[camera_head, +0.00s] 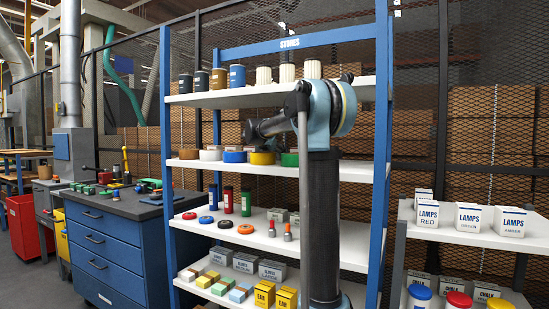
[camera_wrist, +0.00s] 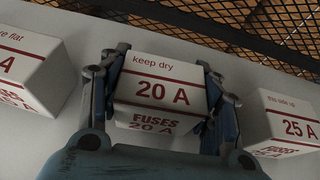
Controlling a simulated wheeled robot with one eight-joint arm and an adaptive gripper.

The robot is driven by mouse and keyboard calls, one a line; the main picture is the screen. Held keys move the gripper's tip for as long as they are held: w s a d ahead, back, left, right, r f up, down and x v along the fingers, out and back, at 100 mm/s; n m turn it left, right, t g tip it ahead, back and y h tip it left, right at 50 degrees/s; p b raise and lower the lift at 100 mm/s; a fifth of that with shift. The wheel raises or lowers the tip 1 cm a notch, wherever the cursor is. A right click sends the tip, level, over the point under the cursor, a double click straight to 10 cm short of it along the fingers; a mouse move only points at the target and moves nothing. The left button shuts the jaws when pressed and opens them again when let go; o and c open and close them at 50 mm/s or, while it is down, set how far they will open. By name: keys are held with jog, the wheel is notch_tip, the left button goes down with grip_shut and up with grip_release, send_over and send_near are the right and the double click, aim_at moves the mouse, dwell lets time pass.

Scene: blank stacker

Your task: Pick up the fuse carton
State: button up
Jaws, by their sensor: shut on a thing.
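The fuse carton (camera_wrist: 162,92) is a white box with red stripes, marked "20 A", "FUSES" and "keep dry". It is in the middle of the wrist view. My gripper (camera_wrist: 165,78) has a blue-grey finger on each side of the carton and is shut on it. The carton appears upright; whether its base touches the pale shelf (camera_wrist: 150,12) cannot be told. Similar cartons stand apart on either side: one at the left (camera_wrist: 30,60) ending in "A", and a "25 A" one (camera_wrist: 285,130) at the right. In the head view I cannot make out the gripper or the fuse cartons.
A wire mesh (camera_wrist: 270,25) runs behind the shelf in the wrist view. The head view shows a blue-framed STORES rack (camera_head: 215,98) with tins, tapes and small boxes. A lamp-box shelf (camera_head: 455,238) stands at the right, a blue drawer bench (camera_head: 100,245) at the left.

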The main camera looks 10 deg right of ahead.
notch_tip(320, 180, up, 7)
jog(key=shift+f, duration=0.1)
jog(key=s+a, duration=0.3)
jog(key=s, duration=0.1)
jog(key=s+a, duration=0.3)
jog(key=s, duration=0.2)
jog(key=s+a, duration=0.3)
jog(key=s, duration=0.2)
jog(key=shift+s+a, duration=0.3)
jog(key=shift+s, duration=0.25)
